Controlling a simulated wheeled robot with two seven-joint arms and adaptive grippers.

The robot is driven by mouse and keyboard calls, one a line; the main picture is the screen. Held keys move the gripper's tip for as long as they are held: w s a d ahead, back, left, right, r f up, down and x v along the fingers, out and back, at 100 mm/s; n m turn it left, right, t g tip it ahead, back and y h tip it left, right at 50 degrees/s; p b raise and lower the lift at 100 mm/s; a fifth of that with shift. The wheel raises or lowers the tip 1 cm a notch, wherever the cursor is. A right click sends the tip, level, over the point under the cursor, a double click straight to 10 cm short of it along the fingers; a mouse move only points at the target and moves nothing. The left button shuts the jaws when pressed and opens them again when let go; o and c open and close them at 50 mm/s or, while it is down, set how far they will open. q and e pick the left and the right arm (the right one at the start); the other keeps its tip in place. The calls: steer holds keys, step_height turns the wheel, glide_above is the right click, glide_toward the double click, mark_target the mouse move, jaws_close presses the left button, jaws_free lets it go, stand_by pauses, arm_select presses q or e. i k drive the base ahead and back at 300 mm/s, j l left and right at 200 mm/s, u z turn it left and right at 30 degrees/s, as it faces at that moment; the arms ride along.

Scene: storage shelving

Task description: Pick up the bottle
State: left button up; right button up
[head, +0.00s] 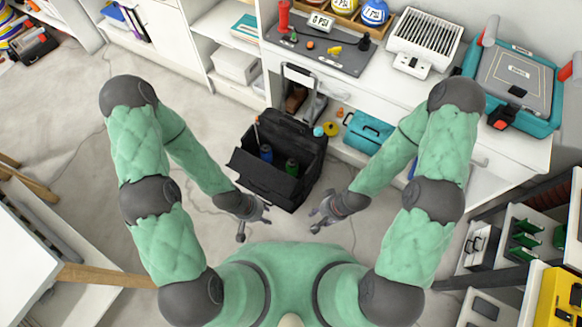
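Two bottle-like items stand in an open black wheeled case on the floor in the head view: a blue one (266,153) and a green one (292,166). Both are partly hidden by the case wall, and I cannot tell which one is the task's bottle. My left gripper (257,222) is below the case in the picture, with its fingers spread and empty. My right gripper (316,219) is below and right of the case, also spread and empty. Neither gripper touches the bottles.
The black case (268,186) has a raised handle at its back. A white workbench (388,90) with tools and a teal toolbox (368,132) on the shelf below stand behind it. A white table (40,262) is at left, shelving at right. Grey carpet (75,130) is open at left.

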mark_target(292, 165)
steer(key=i+l+u, duration=0.1)
steer(key=u, duration=0.3)
steer(key=l+u, duration=0.1)
steer(key=u, duration=0.35)
steer(key=i+l+u, duration=0.1)
steer(key=u, duration=0.3)
steer(key=l, duration=0.1)
